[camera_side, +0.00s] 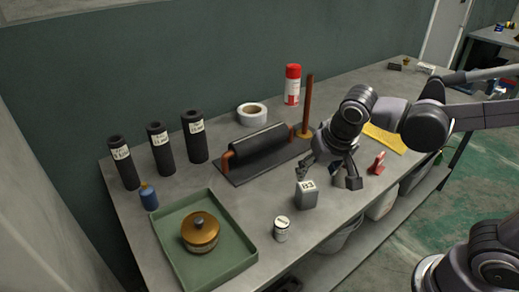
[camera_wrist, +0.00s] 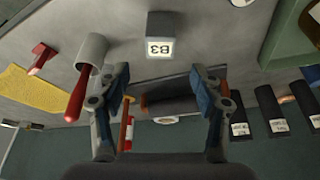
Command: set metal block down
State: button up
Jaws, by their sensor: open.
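The metal block (camera_side: 306,194) is a small grey block with a white label reading B3. It stands upright on the bench near the front edge. It also shows in the wrist view (camera_wrist: 160,48), beyond and between my fingertips. My gripper (camera_side: 328,178) is open, with its two fingers spread and nothing between them. In the side view it is just behind and to the right of the block, apart from it. The open fingers also show in the wrist view (camera_wrist: 163,72).
A small white can (camera_side: 281,229) stands front-left of the block, then a green tray (camera_side: 182,263) with a brass pot. A black-sleeved pipe (camera_side: 258,145) lies behind. A grey cylinder with a red handle (camera_wrist: 78,97) is close to one finger. A red clamp (camera_side: 377,164) stands right.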

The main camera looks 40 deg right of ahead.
jog(key=s+d+n+t+y, duration=0.1)
jog(key=s+d+n+t, duration=0.2)
jog(key=s+d+n, duration=0.1)
jog(key=shift+s+d+r+y, duration=0.2)
jog(key=shift+d+r+y, duration=0.25)
jog(key=shift+d, duration=0.2)
